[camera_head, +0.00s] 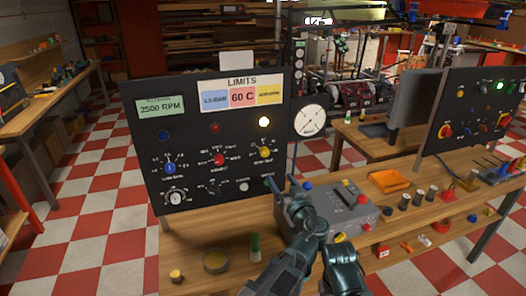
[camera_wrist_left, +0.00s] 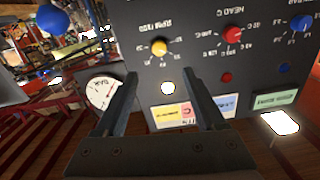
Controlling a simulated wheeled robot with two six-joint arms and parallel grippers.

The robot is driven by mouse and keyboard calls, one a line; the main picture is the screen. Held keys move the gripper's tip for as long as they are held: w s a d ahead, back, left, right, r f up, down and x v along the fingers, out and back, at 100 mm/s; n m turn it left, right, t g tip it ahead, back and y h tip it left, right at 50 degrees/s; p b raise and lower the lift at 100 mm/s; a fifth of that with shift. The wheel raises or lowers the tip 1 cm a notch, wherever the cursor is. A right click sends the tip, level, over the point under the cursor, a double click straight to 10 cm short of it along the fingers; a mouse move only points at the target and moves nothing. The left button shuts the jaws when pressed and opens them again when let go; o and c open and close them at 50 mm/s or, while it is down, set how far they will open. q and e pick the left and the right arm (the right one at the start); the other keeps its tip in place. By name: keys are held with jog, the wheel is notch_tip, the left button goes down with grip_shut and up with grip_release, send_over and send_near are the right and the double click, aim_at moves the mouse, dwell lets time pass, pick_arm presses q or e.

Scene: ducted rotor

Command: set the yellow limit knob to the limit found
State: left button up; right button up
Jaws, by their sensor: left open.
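The yellow limit knob (camera_head: 264,153) is on the right part of the black panel (camera_head: 195,190), below a lit lamp (camera_head: 264,122). In the left wrist view, which is upside down, the yellow knob (camera_wrist_left: 159,47) shows beyond the fingertips. My left gripper (camera_head: 281,183) is open and empty, in front of the panel's lower right, apart from the knob; its two fingers also show in the wrist view (camera_wrist_left: 160,80). The limits card (camera_head: 242,93) has blue, pink and yellow fields; the pink one reads 60 C. The yellow field's text is too small to read.
A red knob (camera_head: 219,159) and a blue knob (camera_head: 170,168) sit left of the yellow one. A display (camera_head: 161,107) reads 2500 RPM. A round dial gauge (camera_head: 310,121) stands right of the panel. A grey box (camera_head: 355,215) is on the bench by my arm.

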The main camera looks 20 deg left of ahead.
aim_at(266, 154)
pick_arm(q)
jog(key=x, duration=1.4)
jog(key=shift+w+r, duration=0.15)
jog(key=shift+w, duration=0.05)
grip_shut()
